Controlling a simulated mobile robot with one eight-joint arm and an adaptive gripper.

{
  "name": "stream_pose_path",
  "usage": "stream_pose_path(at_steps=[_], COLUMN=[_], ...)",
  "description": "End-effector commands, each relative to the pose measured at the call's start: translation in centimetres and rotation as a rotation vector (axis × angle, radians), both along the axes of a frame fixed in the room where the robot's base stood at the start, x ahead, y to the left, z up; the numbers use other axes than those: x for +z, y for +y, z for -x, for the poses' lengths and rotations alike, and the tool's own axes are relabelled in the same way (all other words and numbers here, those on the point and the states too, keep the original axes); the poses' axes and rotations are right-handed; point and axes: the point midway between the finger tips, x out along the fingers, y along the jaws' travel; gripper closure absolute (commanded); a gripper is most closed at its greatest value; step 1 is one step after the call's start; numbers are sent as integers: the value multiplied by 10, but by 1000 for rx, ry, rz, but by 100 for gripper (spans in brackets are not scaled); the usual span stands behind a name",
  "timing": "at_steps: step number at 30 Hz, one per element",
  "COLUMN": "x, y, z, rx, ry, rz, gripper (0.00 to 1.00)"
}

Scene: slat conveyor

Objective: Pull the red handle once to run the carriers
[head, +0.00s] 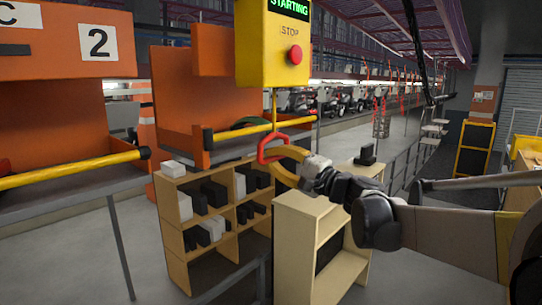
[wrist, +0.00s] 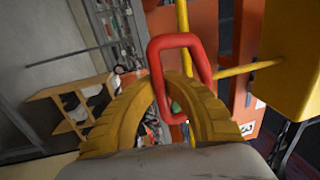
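The red handle (head: 272,146) is a closed loop hanging from a yellow cord under the yellow control box (head: 258,55). The box shows a green "STARTING" display and a red STOP button (head: 295,55). My gripper (head: 287,158) is at the handle, with its yellow fingers touching the loop. The gripper looks shut on the handle; the exact contact is partly hidden.
Wooden shelves (head: 173,228) with dark and white boxes stand below. Another wooden shelf unit (head: 296,235) stands under my arm. Orange carriers (head: 205,100) with yellow bars (head: 75,172) hang at left. A grey railing (head: 405,160) runs behind at right.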

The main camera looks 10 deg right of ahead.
Motion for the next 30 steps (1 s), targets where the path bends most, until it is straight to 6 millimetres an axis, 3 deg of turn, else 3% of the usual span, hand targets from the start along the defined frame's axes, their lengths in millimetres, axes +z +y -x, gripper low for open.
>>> stream_pose_path(at_steps=[4, 14, 30], x=[-19, -11, 44], y=[0, 0, 0], z=[1, 0, 0], rx=[0, 0, 0], ry=[0, 0, 0], rz=[1, 1, 1], gripper=[100, 100, 100])
